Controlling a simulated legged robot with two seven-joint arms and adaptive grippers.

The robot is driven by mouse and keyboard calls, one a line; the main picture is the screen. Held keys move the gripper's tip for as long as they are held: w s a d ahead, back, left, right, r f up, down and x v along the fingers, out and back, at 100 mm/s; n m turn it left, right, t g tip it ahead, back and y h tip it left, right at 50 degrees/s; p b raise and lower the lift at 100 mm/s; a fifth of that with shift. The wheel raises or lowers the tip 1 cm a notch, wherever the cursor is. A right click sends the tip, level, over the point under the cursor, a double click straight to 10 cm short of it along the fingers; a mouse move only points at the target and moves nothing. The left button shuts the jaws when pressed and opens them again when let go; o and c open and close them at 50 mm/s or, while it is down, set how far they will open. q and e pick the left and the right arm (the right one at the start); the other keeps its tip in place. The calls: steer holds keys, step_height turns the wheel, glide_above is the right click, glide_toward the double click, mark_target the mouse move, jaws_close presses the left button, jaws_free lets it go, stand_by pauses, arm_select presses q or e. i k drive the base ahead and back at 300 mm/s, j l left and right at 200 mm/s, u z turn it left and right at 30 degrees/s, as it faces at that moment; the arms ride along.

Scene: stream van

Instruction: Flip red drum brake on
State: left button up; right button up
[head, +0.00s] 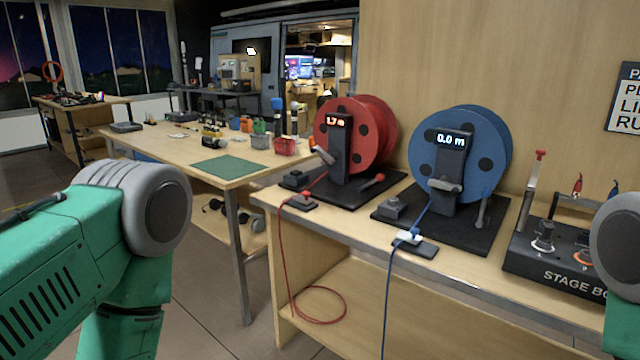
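The red drum (374,128) stands upright on a black base at the back left of the wooden bench. Its post display (338,121) reads about 1.7. A short lever with a red tip (373,182) lies low and tilted on the right of its base, and seems to be the brake. A grey crank handle (323,155) sticks out at the front left of the post. Red cable runs from the drum over the bench edge. My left arm comes in at the left and my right arm at the right edge, both away from the drum; neither gripper shows.
The blue drum (463,146), reading 0.0 m, stands to the right with its own lever (483,209). A stage box (560,262) is farther right. Red cable (320,305) loops below the bench top, and blue cable (388,290) hangs in front. A second table (150,142) stands left.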

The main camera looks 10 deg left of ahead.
mark_target(379, 177)
steer(key=i+j+u, duration=0.15)
steer(key=i+j, duration=0.65)
